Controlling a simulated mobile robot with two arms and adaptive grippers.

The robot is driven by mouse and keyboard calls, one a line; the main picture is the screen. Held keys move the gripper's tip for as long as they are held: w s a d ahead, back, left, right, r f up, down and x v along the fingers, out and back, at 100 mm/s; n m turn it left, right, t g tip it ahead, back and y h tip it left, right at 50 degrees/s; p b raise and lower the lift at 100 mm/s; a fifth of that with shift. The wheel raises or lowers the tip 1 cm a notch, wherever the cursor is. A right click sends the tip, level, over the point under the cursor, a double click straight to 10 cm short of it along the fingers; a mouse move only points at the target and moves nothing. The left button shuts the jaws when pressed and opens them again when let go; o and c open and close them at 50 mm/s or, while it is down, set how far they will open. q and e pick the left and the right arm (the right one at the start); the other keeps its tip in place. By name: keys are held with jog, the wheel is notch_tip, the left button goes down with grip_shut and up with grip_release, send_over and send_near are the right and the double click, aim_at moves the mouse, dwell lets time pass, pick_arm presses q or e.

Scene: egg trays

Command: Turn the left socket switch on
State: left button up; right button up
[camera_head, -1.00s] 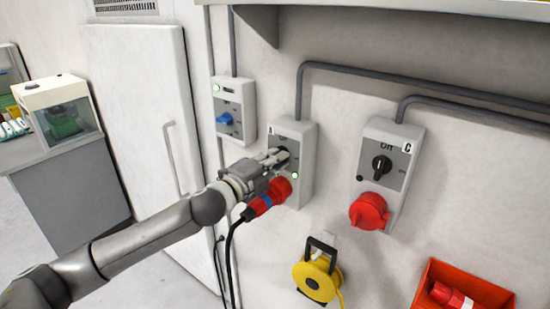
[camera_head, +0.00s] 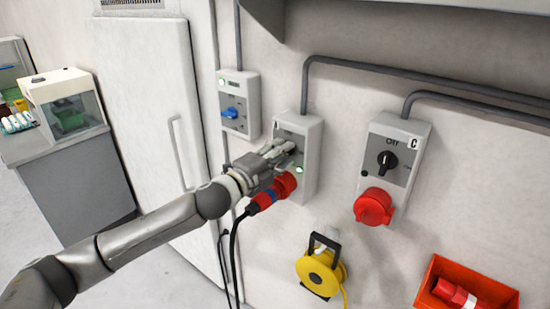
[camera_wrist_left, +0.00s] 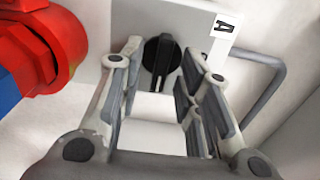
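The left socket box (camera_head: 308,135), labelled A, is a grey wall box with a red plug (camera_head: 262,199) in its socket and a lit green lamp. Its black switch knob (camera_wrist_left: 160,60) shows in the left wrist view, its ridge running up and down in that picture. My left gripper (camera_head: 283,152) is in front of this box. Its fingers (camera_wrist_left: 164,75) are open, one on each side of the knob, with visible gaps. In the head view the hand hides the knob. My right gripper is not in view.
Box C (camera_head: 398,150) with a black knob and red socket cover is to the right. A box with a blue knob (camera_head: 231,113) is to the left. Below are a yellow cable reel (camera_head: 318,275) and an orange bin (camera_head: 437,270). A black cable hangs from the plug.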

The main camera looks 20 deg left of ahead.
pick_arm(q)
jog(key=v, duration=1.2)
dwell(0.4)
